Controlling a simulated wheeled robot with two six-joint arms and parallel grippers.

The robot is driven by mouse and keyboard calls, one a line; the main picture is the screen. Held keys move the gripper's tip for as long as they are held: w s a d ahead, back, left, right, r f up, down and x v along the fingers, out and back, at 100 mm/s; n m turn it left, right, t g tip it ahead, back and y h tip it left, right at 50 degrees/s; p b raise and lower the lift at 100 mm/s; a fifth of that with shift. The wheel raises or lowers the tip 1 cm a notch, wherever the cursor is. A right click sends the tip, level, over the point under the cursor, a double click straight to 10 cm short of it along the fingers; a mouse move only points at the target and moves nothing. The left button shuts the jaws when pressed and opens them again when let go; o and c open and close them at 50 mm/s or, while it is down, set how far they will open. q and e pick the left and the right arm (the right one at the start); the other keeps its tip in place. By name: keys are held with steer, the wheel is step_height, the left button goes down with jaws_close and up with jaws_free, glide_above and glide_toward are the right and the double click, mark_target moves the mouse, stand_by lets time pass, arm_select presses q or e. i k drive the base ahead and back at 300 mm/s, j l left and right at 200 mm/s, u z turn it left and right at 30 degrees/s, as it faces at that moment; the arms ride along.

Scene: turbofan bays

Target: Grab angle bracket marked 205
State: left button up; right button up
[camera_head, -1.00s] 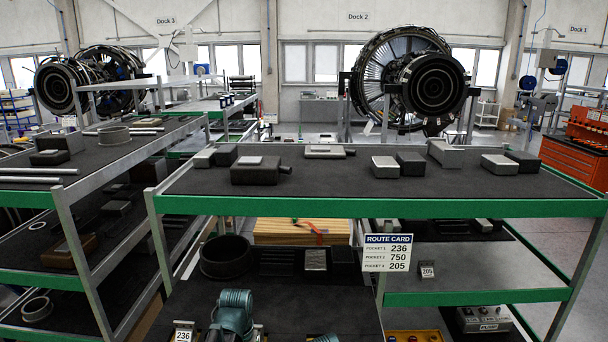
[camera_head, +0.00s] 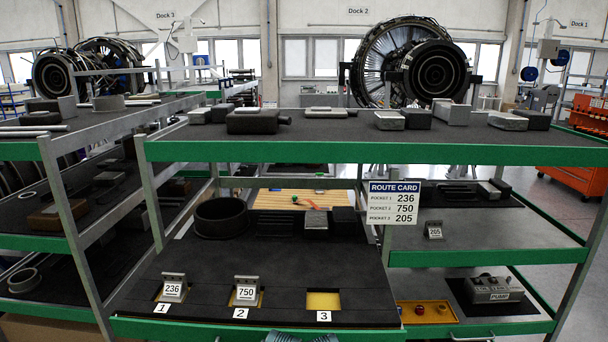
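The angle bracket marked 205 (camera_head: 434,230) stands on the grey right-hand shelf, just below the route card, with its label facing me. The bracket marked 236 (camera_head: 173,288) sits at pocket 1 and the bracket marked 750 (camera_head: 246,291) at pocket 2 of the dark tray (camera_head: 280,260). Pocket 3 (camera_head: 323,301) shows a bare yellow floor. Only a small ribbed blue-grey part of my own arm shows at the bottom edge. Neither gripper's fingers are in view.
The route card (camera_head: 394,203) lists 236, 750 and 205 for pockets 1 to 3. An upright post stands between the tray and the 205 shelf. A green-edged upper shelf (camera_head: 370,151) overhangs both. A pump box (camera_head: 492,289) sits below right. A black ring (camera_head: 221,217) stands behind.

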mark_target(432, 231)
steer(key=i+l+z, duration=0.15)
steer(key=l+z, duration=0.2)
steer(key=i+l+z, duration=0.2)
steer(key=z, duration=0.2)
steer(key=i+l+z, duration=0.35)
steer(key=i+l+u, duration=0.35)
steer(key=l, duration=0.3)
steer(key=i+l+u, duration=0.15)
steer(key=i+l, duration=0.15)
